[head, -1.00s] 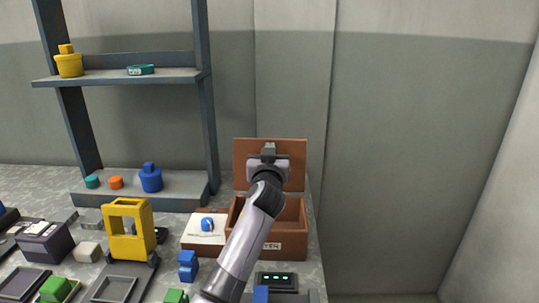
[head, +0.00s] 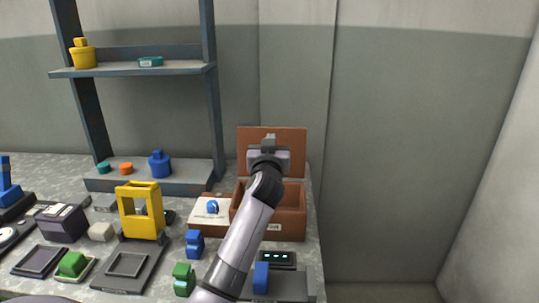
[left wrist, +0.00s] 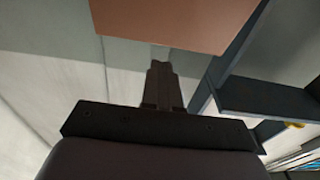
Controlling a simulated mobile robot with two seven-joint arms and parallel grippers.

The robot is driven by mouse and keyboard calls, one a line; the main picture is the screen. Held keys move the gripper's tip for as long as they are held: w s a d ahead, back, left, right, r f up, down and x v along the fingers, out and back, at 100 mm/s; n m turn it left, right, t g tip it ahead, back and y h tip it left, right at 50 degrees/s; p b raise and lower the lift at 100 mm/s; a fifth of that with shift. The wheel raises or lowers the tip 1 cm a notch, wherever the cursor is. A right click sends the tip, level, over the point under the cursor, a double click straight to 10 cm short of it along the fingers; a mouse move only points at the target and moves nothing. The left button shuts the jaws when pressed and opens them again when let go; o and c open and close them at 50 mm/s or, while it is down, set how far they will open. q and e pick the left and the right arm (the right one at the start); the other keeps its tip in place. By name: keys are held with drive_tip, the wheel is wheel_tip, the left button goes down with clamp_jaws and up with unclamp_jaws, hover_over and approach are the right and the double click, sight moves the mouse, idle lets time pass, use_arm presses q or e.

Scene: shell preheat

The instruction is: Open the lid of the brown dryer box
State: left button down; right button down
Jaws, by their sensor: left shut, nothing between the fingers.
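The brown dryer box (head: 290,226) stands at the right end of the bench. Its lid (head: 289,141) is raised, standing upright at the back of the box, and the front of the box is open at the top. My left gripper (head: 269,142) is shut and empty, in front of the raised lid; I cannot tell whether it touches it. In the left wrist view the shut fingers (left wrist: 162,80) point toward the lid (left wrist: 175,20). My left arm hides part of the box's opening. My right gripper is not in view.
A white-topped box with a blue knob (head: 212,207) sits left of the dryer box. A yellow frame (head: 140,212), blue and green pieces and a panel with green lights (head: 278,257) crowd the bench. A shelf (head: 140,70) stands behind. Right of the bench is free.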

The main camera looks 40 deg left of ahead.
use_arm(q)
drive_tip(key=s+d+r, duration=0.1)
drive_tip(key=s+d, duration=0.3)
drive_tip(key=s, duration=0.3)
drive_tip(key=shift+s+d+r, duration=0.3)
drive_tip(key=shift+r, duration=0.1)
drive_tip(key=shift+s+f, duration=0.1)
